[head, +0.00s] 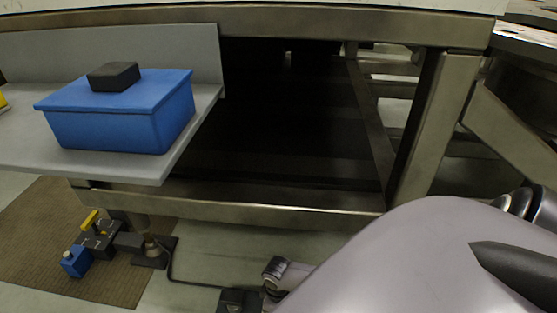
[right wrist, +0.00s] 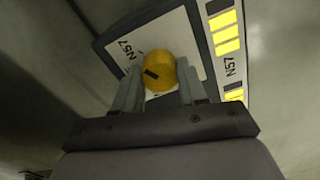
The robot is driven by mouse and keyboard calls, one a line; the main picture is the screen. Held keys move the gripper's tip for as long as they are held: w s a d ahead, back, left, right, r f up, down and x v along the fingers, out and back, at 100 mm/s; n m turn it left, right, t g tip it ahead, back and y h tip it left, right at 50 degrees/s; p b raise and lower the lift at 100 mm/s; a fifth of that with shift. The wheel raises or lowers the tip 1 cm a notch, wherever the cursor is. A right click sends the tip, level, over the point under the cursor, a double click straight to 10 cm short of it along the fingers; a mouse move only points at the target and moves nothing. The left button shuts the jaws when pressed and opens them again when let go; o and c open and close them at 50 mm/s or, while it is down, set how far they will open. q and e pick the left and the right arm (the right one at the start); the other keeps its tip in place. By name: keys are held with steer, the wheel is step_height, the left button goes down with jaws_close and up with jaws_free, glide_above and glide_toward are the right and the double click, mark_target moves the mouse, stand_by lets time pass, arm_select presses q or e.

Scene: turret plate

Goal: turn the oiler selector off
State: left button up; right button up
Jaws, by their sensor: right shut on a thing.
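In the right wrist view a round yellow selector knob (right wrist: 165,76) with a short black mark on its left part sits on a white plate (right wrist: 193,42) in a dark frame. The plate carries the label N57. My right gripper (right wrist: 158,84) is shut on the knob, with one finger at its left and one at its right. The fingers and wrist hide the lower part of the plate. The knob does not show in the head view, where my right arm fills the lower right. My left gripper is in neither view.
A white strip with yellow and black blocks (right wrist: 228,45) runs beside the plate. In the head view a blue box (head: 118,125) with a black block (head: 113,76) on its lid stands on a grey shelf (head: 130,174). A metal frame (head: 270,212) spans the middle.

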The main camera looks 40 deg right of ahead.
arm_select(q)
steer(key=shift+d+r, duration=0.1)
arm_select(e)
steer(key=shift+n, duration=0.3)
steer(key=shift+r+n+p, duration=0.1)
steer(key=shift+n+p, duration=0.6)
steer(key=shift+n, duration=0.3)
steer(key=n, duration=0.2)
steer(key=shift+n+p, duration=0.3)
steer(key=shift+n, duration=0.9)
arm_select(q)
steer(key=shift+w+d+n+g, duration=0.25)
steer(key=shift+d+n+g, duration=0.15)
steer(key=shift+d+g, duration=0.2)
arm_select(e)
steer(key=shift+n, duration=2.3)
steer(key=o, duration=1.1)
steer(key=shift+c, duration=0.2)
